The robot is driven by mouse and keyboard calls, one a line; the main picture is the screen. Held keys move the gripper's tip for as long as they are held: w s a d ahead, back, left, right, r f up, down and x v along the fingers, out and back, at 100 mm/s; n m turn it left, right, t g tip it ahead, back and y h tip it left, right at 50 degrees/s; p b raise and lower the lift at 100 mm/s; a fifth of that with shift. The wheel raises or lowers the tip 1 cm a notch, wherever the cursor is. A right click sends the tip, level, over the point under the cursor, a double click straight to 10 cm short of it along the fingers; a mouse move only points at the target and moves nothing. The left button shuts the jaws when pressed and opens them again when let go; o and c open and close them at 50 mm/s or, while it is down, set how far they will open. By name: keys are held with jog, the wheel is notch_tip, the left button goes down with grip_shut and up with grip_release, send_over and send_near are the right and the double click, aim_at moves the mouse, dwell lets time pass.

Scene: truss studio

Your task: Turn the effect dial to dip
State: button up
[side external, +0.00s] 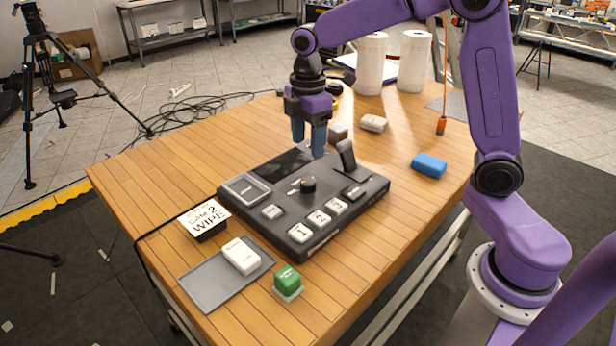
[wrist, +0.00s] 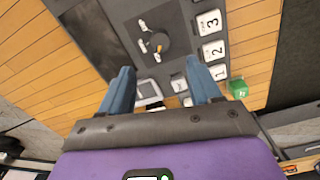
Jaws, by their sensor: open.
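The effect dial (side external: 308,185) is a round black knob on the black control console (side external: 350,207), with small white marks to its left. It also shows in the wrist view (wrist: 158,43), with white marks around it; I cannot read them. My gripper (side external: 308,147) has blue fingers, points down and hangs above the console's far side, apart from the dial. In the wrist view my gripper (wrist: 160,66) is open and empty, and the dial lies beyond the gap between the fingertips.
A black lever (side external: 346,155) stands up right of the dial. White buttons 1, 2 and 3 (side external: 319,219) line the near edge. A "CAM 2 WIPE" card (side external: 205,216), grey tray (side external: 205,289), green block (side external: 288,279) and blue block (side external: 429,165) surround the console.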

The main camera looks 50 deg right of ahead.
aim_at(308, 182)
notch_tip(308, 182, down, 10)
jog(key=shift+f, duration=0.15)
dwell(0.4)
jog(key=c, duration=1)
jog(key=shift+c, duration=0.2)
